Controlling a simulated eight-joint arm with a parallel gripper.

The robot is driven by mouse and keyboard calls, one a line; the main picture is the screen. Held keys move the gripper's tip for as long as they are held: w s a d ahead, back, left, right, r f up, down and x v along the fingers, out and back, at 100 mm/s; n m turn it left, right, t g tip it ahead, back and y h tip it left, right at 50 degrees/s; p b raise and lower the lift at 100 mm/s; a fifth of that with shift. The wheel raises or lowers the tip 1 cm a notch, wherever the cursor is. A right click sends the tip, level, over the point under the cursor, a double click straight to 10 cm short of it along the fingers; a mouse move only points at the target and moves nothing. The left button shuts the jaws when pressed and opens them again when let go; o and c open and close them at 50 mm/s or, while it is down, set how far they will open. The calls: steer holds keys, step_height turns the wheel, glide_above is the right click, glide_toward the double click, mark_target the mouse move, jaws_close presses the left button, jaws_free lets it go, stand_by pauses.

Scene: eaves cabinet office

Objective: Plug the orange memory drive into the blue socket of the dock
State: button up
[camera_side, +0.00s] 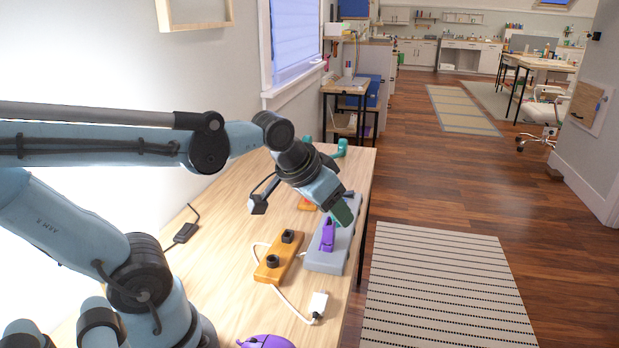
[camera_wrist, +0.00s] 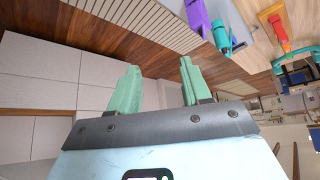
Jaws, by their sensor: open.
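My gripper (camera_side: 343,214) is over the far part of the grey dock (camera_side: 322,262), tilted down to the right. In the wrist view my gripper (camera_wrist: 158,92) has its green fingers apart with nothing between them. A purple piece (camera_side: 327,234) stands on the dock; it also shows in the wrist view (camera_wrist: 198,18). Beside it in the wrist view is a blue-teal piece (camera_wrist: 221,36); I cannot tell whether it is the blue socket. An orange-red piece (camera_wrist: 280,32), perhaps the memory drive, lies farther right. In the side view an orange thing (camera_side: 306,204) is partly hidden behind my gripper.
An orange-brown strip (camera_side: 279,257) with two black knobs lies left of the dock. A white plug (camera_side: 318,305) with cable and a purple rounded object (camera_side: 265,341) are at the front. Teal objects (camera_side: 341,148) stand at the back. The table's right edge is close to the dock.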

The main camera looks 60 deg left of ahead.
steer(key=w+a+r+n+g+y, duration=0.1)
steer(key=w+a+r+n, duration=0.1)
steer(key=w+a, duration=0.45)
steer(key=w+a+r+n+g+y, duration=0.1)
steer(key=w+a+r+n, duration=0.2)
steer(key=a, duration=0.6)
steer(key=w+a+f+n+g, duration=0.1)
steer(key=w+a+f+n, duration=0.15)
steer(key=a, duration=0.55)
steer(key=w+a+f+n+g, duration=0.1)
steer(key=w+a+f, duration=0.15)
steer(key=a, duration=0.55)
steer(key=shift+y, duration=0.4)
steer(key=x, duration=1.2)
steer(key=shift+s+d+f, duration=0.15)
steer(key=shift+d+f, duration=0.1)
steer(key=shift+d, duration=0.05)
jaws_close()
